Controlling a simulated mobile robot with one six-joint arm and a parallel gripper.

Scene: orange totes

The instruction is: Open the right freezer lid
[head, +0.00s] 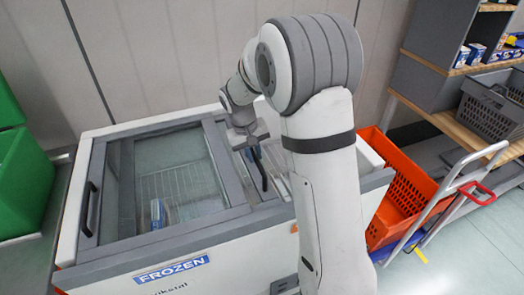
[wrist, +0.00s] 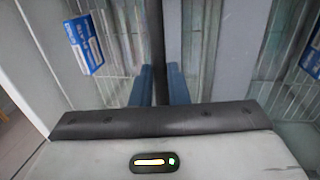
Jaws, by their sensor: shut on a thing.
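The chest freezer (head: 170,273) has a glass top in a grey frame. The right freezer lid (head: 278,165) is mostly hidden behind my arm. Its dark upright handle (head: 261,176) stands just below my gripper (head: 253,153). In the wrist view, the two blue fingers of my gripper (wrist: 161,85) are closed on the dark handle bar (wrist: 157,35), one on each side. The left lid (head: 165,180) shows clear glass, with a black handle (head: 87,208) on its left edge. How far the right lid stands open cannot be told.
A blue and white box (head: 158,214) lies inside the freezer by a wire basket; the box also shows in the wrist view (wrist: 83,45). Green totes (head: 22,185) stand at left. An orange crate (head: 405,190), a trolley (head: 445,190) and shelves (head: 440,65) stand at right.

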